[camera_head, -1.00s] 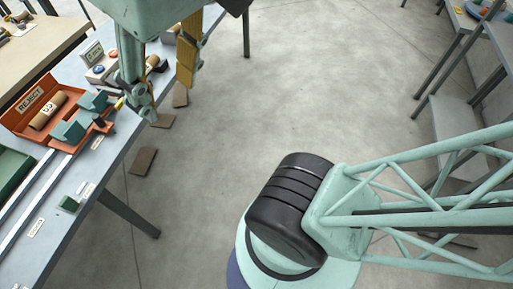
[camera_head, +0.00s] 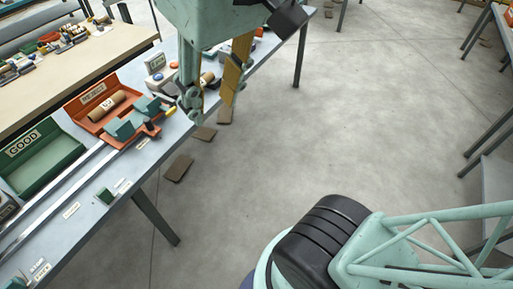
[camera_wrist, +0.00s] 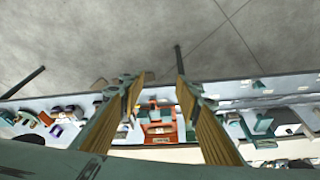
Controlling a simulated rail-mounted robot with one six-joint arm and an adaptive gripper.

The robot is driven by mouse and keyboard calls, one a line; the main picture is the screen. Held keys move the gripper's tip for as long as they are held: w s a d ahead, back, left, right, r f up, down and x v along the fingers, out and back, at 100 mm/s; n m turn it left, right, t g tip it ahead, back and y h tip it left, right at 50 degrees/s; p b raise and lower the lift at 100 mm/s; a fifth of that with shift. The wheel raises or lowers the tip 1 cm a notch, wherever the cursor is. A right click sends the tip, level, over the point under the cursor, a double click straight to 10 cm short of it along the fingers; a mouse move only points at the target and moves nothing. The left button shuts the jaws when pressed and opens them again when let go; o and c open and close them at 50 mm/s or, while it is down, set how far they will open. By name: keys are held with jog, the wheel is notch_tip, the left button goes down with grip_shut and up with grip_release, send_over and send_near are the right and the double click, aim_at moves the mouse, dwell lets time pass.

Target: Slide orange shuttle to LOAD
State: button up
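The orange shuttle (camera_head: 138,139) sits on a rail along the table, below the reject bin in the head view, with teal blocks (camera_head: 124,127) on top and a yellow-tipped dark handle (camera_head: 169,112) at its right end. My gripper (camera_head: 213,108) hangs just right of the handle and appears apart from it. In the wrist view its two yellow-padded fingers (camera_wrist: 160,88) are spread wide with nothing between them. Orange parts (camera_wrist: 160,128) show beyond, between the fingers; I cannot tell shuttle from bin there. No LOAD label is readable.
The orange REJECT bin (camera_head: 88,97) holds a brown roll (camera_head: 107,105). A green GOOD bin (camera_head: 42,158) stands to its left. The rail (camera_head: 65,185) runs toward the lower left, with a small green block (camera_head: 105,195) beside it.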

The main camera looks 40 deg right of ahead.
jog(key=w+r+p, duration=0.1)
jog(key=w, duration=1.5)
jog(key=g+p, duration=0.4)
send_over(147, 119)
notch_tip(147, 119, down, 32)
jog(key=shift+w+a+f, duration=0.1)
jog(key=shift+f, duration=0.1)
jog(key=shift+f, duration=0.2)
jog(key=shift+f, duration=6.7)
